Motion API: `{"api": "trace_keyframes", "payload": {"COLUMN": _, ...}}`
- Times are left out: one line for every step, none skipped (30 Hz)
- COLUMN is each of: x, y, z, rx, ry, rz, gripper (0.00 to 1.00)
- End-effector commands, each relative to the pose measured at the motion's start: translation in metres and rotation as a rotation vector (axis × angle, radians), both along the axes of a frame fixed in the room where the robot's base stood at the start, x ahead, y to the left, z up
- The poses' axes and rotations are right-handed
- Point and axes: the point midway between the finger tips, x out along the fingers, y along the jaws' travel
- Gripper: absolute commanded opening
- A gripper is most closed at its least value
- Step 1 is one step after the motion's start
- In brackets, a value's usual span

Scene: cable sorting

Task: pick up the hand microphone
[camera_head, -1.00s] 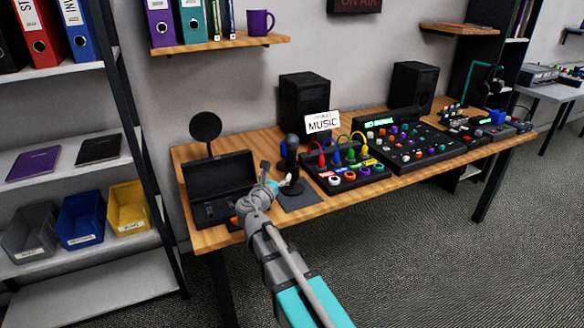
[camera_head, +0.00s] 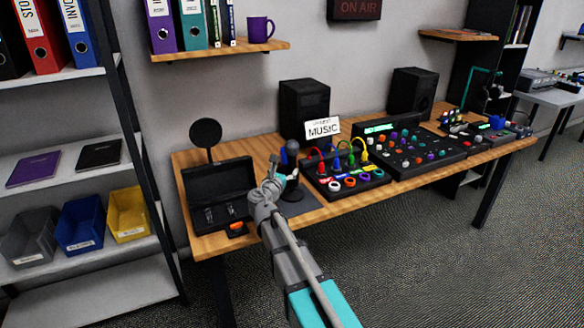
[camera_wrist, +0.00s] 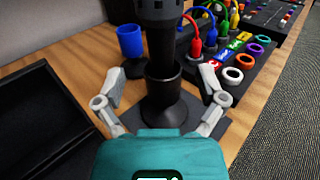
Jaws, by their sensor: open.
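The hand microphone (camera_head: 292,148) stands upright, dark with a grey head, in a black holder with a round base on a dark mat on the desk. In the wrist view the microphone (camera_wrist: 158,45) rises in the middle and its top is cut off by the frame edge. My gripper (camera_wrist: 160,78) is open, with one finger on each side of the microphone and its holder, and visible gaps to both. In the head view my gripper (camera_head: 277,172) is just in front of the microphone and partly hides its stand.
An open black case (camera_head: 218,188) lies to the left. A blue cup-like object (camera_wrist: 130,42) stands behind the microphone. A MUSIC sign (camera_head: 322,128) and a speaker (camera_head: 304,105) stand further back.

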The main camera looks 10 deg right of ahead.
Motion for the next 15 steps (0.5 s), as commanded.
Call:
{"api": "trace_keyframes", "payload": {"x": 0.0073, "y": -0.0027, "z": 0.0, "rx": 0.0, "ry": 0.0, "rz": -0.001, "gripper": 0.9}}
{"api": "trace_keyframes", "payload": {"x": 0.0095, "y": -0.0041, "z": 0.0, "rx": 0.0, "ry": 0.0, "rz": -0.001, "gripper": 0.9}}
{"api": "trace_keyframes", "payload": {"x": 0.012, "y": -0.0056, "z": 0.0, "rx": 0.0, "ry": 0.0, "rz": -0.001, "gripper": 0.9}}
{"api": "trace_keyframes", "payload": {"x": 0.0133, "y": -0.0065, "z": 0.0, "rx": 0.0, "ry": 0.0, "rz": -0.001, "gripper": 0.9}}
{"api": "trace_keyframes", "payload": {"x": 0.0143, "y": -0.0071, "z": 0.0, "rx": 0.0, "ry": 0.0, "rz": 0.0, "gripper": 0.9}}
{"api": "trace_keyframes", "payload": {"x": 0.0152, "y": -0.0078, "z": 0.0, "rx": 0.0, "ry": 0.0, "rz": 0.0, "gripper": 0.9}}
{"api": "trace_keyframes", "payload": {"x": 0.0156, "y": -0.008, "z": 0.0, "rx": 0.0, "ry": 0.0, "rz": 0.0, "gripper": 0.9}}
{"api": "trace_keyframes", "payload": {"x": 0.0158, "y": -0.0082, "z": 0.0, "rx": 0.0, "ry": 0.0, "rz": 0.0, "gripper": 0.9}}
{"api": "trace_keyframes", "payload": {"x": 0.0157, "y": -0.0083, "z": 0.0, "rx": 0.0, "ry": 0.0, "rz": 0.001, "gripper": 0.9}}
{"api": "trace_keyframes", "payload": {"x": 0.0155, "y": -0.0083, "z": 0.0, "rx": 0.0, "ry": 0.0, "rz": 0.001, "gripper": 0.9}}
{"api": "trace_keyframes", "payload": {"x": 0.0155, "y": -0.0083, "z": 0.0, "rx": 0.0, "ry": 0.0, "rz": 0.001, "gripper": 0.9}}
{"api": "trace_keyframes", "payload": {"x": 0.0153, "y": -0.0082, "z": 0.0, "rx": 0.0, "ry": 0.0, "rz": 0.001, "gripper": 0.9}}
{"api": "trace_keyframes", "payload": {"x": 0.0153, "y": -0.0082, "z": 0.0, "rx": 0.0, "ry": 0.0, "rz": 0.0, "gripper": 0.9}}
{"api": "trace_keyframes", "payload": {"x": 0.0153, "y": -0.0082, "z": 0.0, "rx": 0.0, "ry": 0.0, "rz": 0.0, "gripper": 0.9}}
{"api": "trace_keyframes", "payload": {"x": 0.0152, "y": -0.0082, "z": 0.0, "rx": 0.0, "ry": 0.0, "rz": 0.0, "gripper": 0.9}}
